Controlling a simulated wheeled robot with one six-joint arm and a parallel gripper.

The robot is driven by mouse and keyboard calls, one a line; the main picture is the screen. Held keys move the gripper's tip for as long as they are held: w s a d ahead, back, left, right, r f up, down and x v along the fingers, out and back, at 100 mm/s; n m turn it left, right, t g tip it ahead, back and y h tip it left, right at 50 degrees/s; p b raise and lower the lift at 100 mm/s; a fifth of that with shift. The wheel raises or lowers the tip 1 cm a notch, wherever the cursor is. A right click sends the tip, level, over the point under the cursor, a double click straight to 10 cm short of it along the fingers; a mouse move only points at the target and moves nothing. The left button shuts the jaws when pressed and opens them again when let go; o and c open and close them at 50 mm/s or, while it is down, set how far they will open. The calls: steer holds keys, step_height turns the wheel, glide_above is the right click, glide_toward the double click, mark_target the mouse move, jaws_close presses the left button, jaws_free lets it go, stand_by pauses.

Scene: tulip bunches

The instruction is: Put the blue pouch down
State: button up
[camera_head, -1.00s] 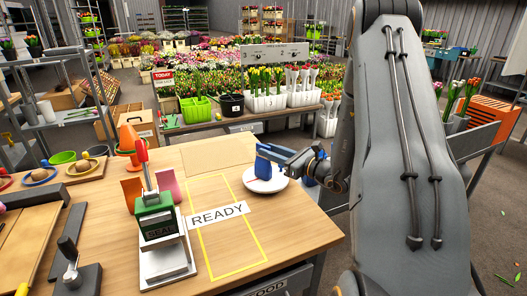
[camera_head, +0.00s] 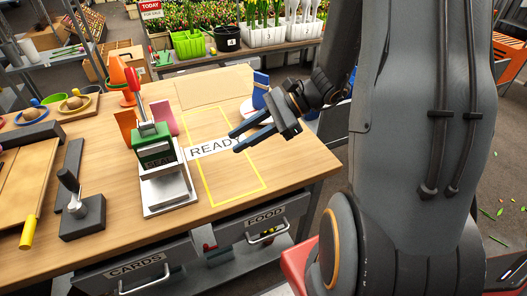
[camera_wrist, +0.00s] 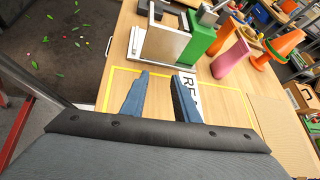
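The blue pouch (camera_head: 261,82) stands upright at the right rear of the wooden table, on or right beside a white round plate (camera_head: 247,109). My gripper's body hides its lower right part. My gripper (camera_head: 237,141) is open, with nothing between its fingers, above the yellow-outlined READY area in front of the pouch. In the wrist view my gripper (camera_wrist: 158,80) also shows two parted, empty fingers over the table. The pouch is not seen in the wrist view.
The READY area (camera_head: 255,177) is bare. An orange funnel-like piece (camera_head: 121,76) stands further back. A black-handled tool (camera_head: 80,208) is at front left.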

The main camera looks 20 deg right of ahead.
steer(key=s+n+g+h, duration=0.1)
steer(key=s+n+h, duration=0.3)
steer(key=n, duration=0.5)
steer(key=s+d+n+g+h, duration=0.1)
steer(key=s+n+h, duration=0.4)
steer(key=n+h, duration=0.2)
steer(key=shift+d+f+n, duration=0.15)
steer(key=shift+d+n, duration=0.05)
steer(key=shift+n, duration=0.8)
